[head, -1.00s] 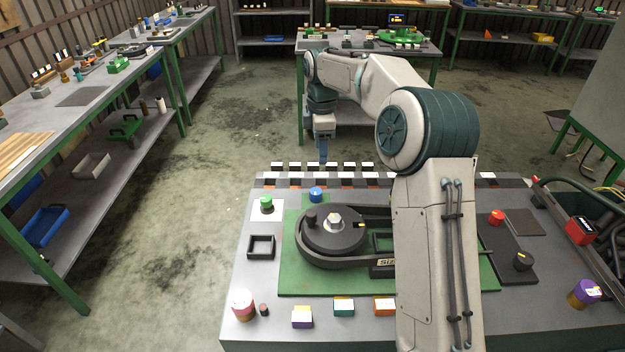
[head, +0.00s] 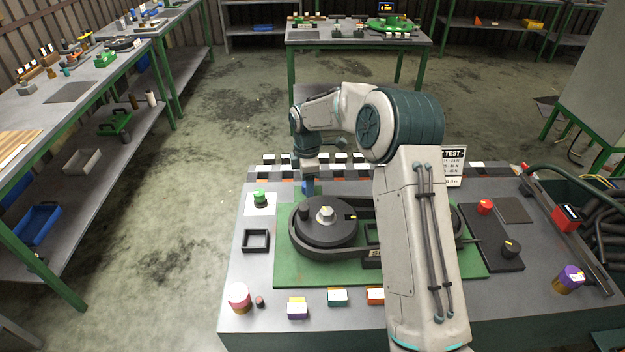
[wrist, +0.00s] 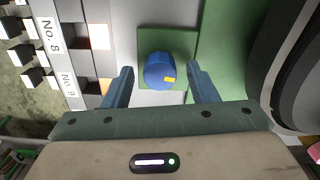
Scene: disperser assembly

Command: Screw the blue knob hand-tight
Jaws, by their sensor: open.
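In the head view my gripper (head: 308,186) points down at the back edge of the green plate (head: 300,280) and mostly hides the knob there.
A black round disc assembly (head: 325,232) stands close in front of my gripper. A green knob (head: 260,198) on a white card is to the left. A row of black and white blocks (head: 268,160) lines the table's back edge. A black square frame (head: 256,240) sits at left.

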